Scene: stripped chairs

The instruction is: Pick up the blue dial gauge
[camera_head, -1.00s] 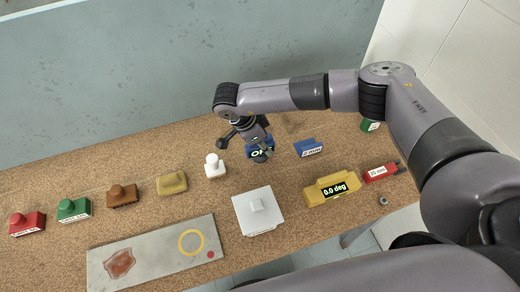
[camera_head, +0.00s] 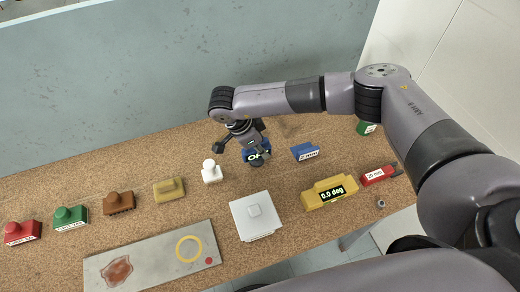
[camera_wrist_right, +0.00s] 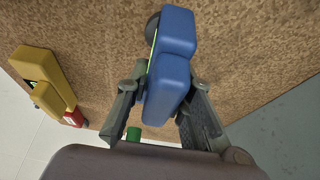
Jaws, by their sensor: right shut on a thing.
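The blue dial gauge (camera_head: 257,154) is on the brown speckled worktop, right of the white knobbed piece. It has a dark face with bright digits, partly covered by my gripper in the head view. My right gripper (camera_head: 243,140) reaches down over it from behind. In the right wrist view the blue gauge body (camera_wrist_right: 173,65) lies between the two fingers of my gripper (camera_wrist_right: 162,98), which are shut on it. A round dark part shows at its far end. I cannot see a gap under the gauge. My left gripper is not in view.
A blue block (camera_head: 304,151) stands close on the right, a white knobbed piece (camera_head: 211,171) on the left. A yellow angle gauge (camera_head: 329,193), a red tool (camera_head: 374,176), a white square piece (camera_head: 258,226) and a grey plate (camera_head: 140,265) lie nearer. A wall (camera_head: 180,70) rises behind.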

